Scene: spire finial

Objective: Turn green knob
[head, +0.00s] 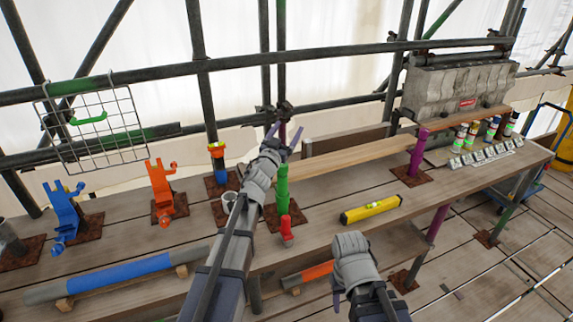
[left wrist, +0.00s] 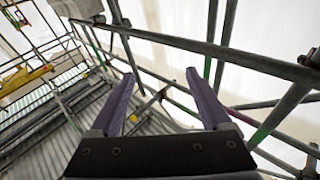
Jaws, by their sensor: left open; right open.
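A green upright post (head: 282,188) stands on a rusty base plate at the middle of the bench, with a red piece (head: 286,228) low on its front. A green handle (head: 89,118) shows on the wire basket at the left. I cannot tell for sure which green part is the knob. My left gripper (head: 284,136) is open and raised above and behind the green post in the picture, apart from it. In the left wrist view its two fingers (left wrist: 162,92) are spread with nothing between them. My right gripper (head: 340,296) is low at the front, its fingers partly hidden.
Blue (head: 65,212) and orange (head: 160,188) fittings stand at the left. A yellow level (head: 371,210) lies right of the green post. A purple post (head: 418,152) and several spray cans (head: 472,134) are further right. Scaffold tubes (head: 230,62) cross behind the bench.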

